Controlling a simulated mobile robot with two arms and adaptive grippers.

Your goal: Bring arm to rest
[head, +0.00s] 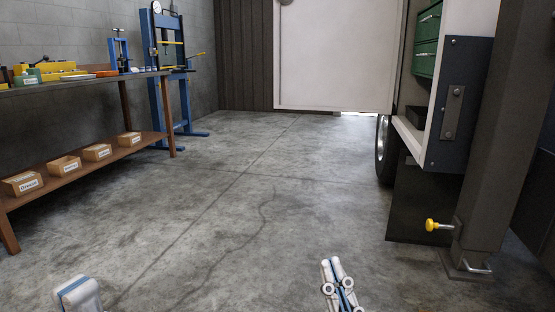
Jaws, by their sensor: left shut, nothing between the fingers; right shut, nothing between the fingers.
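My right gripper (334,266) shows at the bottom edge, a little right of the middle. My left gripper (78,292) shows at the bottom left as a pale rounded shape with blue edges, largely cut off by the frame. It is shut and holds nothing. Both are seen against bare concrete floor, apart from any object. The arms behind them are out of view.
A wooden workbench (85,80) with tools stands at the left, with several labelled boxes (65,165) on its lower shelf. A blue press (160,95) stands behind it. A vehicle with green drawers (427,40) and a post with a yellow knob (432,225) stand at the right. The middle floor is clear.

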